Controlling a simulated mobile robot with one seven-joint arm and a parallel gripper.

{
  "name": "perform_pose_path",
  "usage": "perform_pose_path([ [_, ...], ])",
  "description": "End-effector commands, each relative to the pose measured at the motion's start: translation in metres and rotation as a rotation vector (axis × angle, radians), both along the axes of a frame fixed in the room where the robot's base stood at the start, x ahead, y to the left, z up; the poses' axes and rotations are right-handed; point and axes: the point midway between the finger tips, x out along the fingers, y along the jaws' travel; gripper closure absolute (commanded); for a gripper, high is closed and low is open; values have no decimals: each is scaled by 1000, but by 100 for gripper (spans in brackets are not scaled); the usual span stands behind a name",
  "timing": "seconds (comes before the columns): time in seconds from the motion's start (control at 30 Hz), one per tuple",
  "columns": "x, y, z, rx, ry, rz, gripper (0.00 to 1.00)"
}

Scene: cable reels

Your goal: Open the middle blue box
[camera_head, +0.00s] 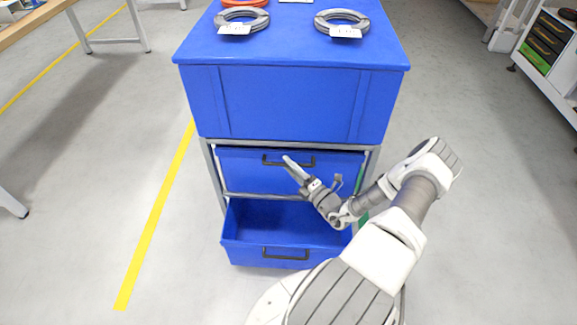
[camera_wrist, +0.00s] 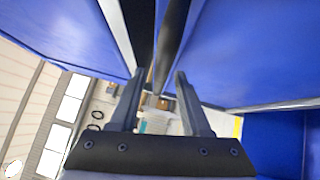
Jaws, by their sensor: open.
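The middle blue box (camera_head: 240,172) sits in the grey frame below the large top box, its front upright and apparently shut. Its black handle (camera_head: 272,162) is on the upper front. My gripper (camera_head: 290,161) is at this handle, reaching in from the lower right and covering part of it. In the wrist view the gripper (camera_wrist: 158,76) is open, with its two dark fingers apart. A dark bar, seemingly the handle (camera_wrist: 174,42), runs between the fingertips. I cannot tell whether the fingers touch it.
The lower blue box (camera_head: 240,252) is pulled out, open and empty, below my gripper. Cable reels (camera_head: 342,20) lie on the blue top (camera_head: 290,46). A workbench (camera_head: 30,22) stands far left and a drawer cabinet (camera_head: 545,45) far right. The floor beside is clear.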

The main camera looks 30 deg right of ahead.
Motion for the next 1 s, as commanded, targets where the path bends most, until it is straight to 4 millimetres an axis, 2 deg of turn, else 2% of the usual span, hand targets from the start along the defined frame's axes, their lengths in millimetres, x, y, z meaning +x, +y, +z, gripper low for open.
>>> perform_pose_path([
  [0.13, 7, 1, 1, 0, 0, 0, 53],
  [0.37, 8, 1, 1, 0, 1, -1, 53],
  [0.4, 8, 1, 1, 0, 1, -1, 55],
  [0.67, 8, 1, 1, 0, 0, 0, 100],
  [1.0, 8, 1, 1, 0, 0, 0, 100],
])
